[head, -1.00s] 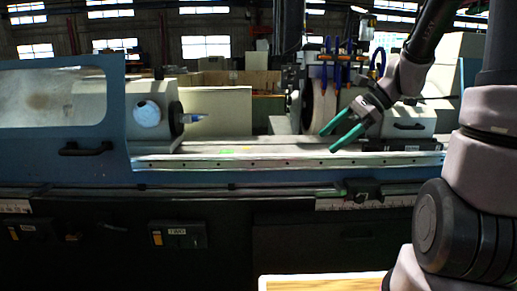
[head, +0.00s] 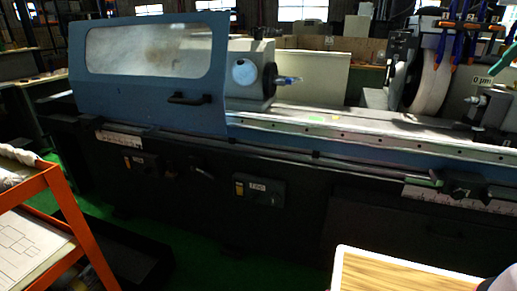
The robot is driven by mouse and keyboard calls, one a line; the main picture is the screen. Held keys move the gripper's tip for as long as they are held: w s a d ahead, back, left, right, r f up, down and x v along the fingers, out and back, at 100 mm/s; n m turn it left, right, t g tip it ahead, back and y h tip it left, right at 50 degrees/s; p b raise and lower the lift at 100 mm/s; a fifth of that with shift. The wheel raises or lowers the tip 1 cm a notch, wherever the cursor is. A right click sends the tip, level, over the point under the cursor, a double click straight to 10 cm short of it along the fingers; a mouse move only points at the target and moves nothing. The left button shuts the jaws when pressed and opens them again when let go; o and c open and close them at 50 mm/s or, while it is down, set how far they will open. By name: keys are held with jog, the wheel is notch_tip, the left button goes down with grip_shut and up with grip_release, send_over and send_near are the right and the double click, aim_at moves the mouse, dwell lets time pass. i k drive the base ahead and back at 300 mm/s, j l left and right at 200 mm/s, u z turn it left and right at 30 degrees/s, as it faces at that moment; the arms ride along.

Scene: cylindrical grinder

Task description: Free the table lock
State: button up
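The blue and dark cylindrical grinder (head: 300,205) fills the middle of the head view. Its long table (head: 340,140) runs along the top. On the dark front are a labelled box (head: 260,190) with a yellow mark, a small lever-like part (head: 200,167) and another small box with yellow (head: 134,165). A dark block (head: 462,187) sits under the table edge at the right. I cannot tell which part is the table lock. A green fingertip of my gripper (head: 507,58) shows at the right edge, away from these front parts. The rest of my gripper is out of view.
An orange-framed rack (head: 75,225) with papers stands at the lower left. A wooden-topped surface (head: 400,275) is at the bottom right. A blue guard (head: 150,70) with a window and handle covers the grinder's left end. Green floor shows between rack and machine.

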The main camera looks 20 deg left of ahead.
aim_at(211, 176)
jog(key=u, duration=1.55)
jog(key=i+j+u, duration=0.1)
jog(key=i, duration=0.35)
jog(key=i+j+u, duration=0.15)
jog(key=i, duration=0.35)
jog(key=j, duration=0.1)
